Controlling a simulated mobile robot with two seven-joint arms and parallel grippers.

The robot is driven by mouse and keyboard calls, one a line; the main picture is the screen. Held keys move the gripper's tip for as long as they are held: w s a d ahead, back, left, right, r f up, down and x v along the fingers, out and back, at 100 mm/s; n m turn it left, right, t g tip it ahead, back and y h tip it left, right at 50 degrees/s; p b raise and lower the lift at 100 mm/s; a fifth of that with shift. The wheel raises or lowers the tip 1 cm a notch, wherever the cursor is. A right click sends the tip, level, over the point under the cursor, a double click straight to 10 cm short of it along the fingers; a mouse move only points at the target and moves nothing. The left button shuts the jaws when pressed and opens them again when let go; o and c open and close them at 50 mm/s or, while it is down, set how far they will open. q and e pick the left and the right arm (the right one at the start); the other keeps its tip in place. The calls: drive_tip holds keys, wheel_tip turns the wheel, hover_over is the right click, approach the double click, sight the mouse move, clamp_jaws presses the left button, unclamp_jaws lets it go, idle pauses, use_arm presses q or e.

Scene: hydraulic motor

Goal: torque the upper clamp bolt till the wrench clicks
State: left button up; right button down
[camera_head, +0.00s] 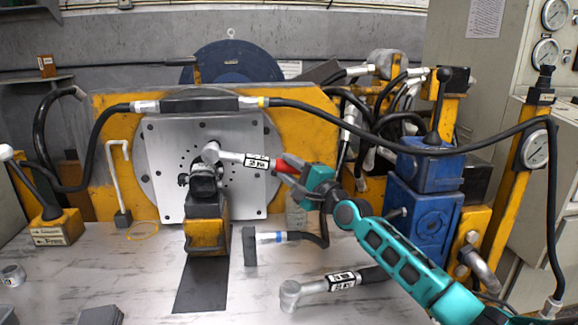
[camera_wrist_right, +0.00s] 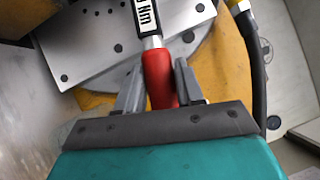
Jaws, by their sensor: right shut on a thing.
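My right gripper (camera_head: 300,172) is shut on the red handle of a torque wrench (camera_head: 238,157). The wrench points left, with its head at the upper part of the clamp (camera_head: 205,215) in front of the grey plate (camera_head: 157,150). The wrench head covers the upper clamp bolt, so I cannot tell how well it is seated. In the right wrist view the red handle (camera_wrist_right: 159,78) lies between the two fingers (camera_wrist_right: 160,92), and the wrench's label shows above it. My left gripper is not in view.
A second torque wrench (camera_head: 330,287) with a black handle lies on the bench, below my right arm. A black hose (camera_head: 330,111) runs across the yellow frame (camera_head: 108,105). A blue valve block (camera_head: 425,205) stands at the right.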

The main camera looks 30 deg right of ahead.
drive_tip(key=shift+s+d+p, duration=0.2)
drive_tip(key=shift+s+p, duration=0.1)
drive_tip(key=shift+s, duration=0.15)
drive_tip(key=shift+s+a+p, duration=0.15)
drive_tip(key=shift+s+p, duration=0.2)
drive_tip(key=shift+p, duration=0.25)
drive_tip(key=shift+s+a+r+p, duration=0.15)
drive_tip(key=shift+s+a+p, duration=0.25)
drive_tip(key=shift+s+p, duration=0.25)
use_arm(q)
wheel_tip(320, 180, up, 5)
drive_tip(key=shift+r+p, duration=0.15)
drive_tip(key=shift+p, duration=0.85)
use_arm(e)
drive_tip(key=shift+s+a+f, duration=0.1)
drive_tip(key=shift+s+a, duration=0.25)
drive_tip(key=shift+s, duration=0.25)
drive_tip(key=shift+s+a+f, duration=0.1)
drive_tip(key=shift+s+a, duration=0.25)
drive_tip(key=shift+s, duration=0.25)
drive_tip(key=shift+a, duration=0.1)
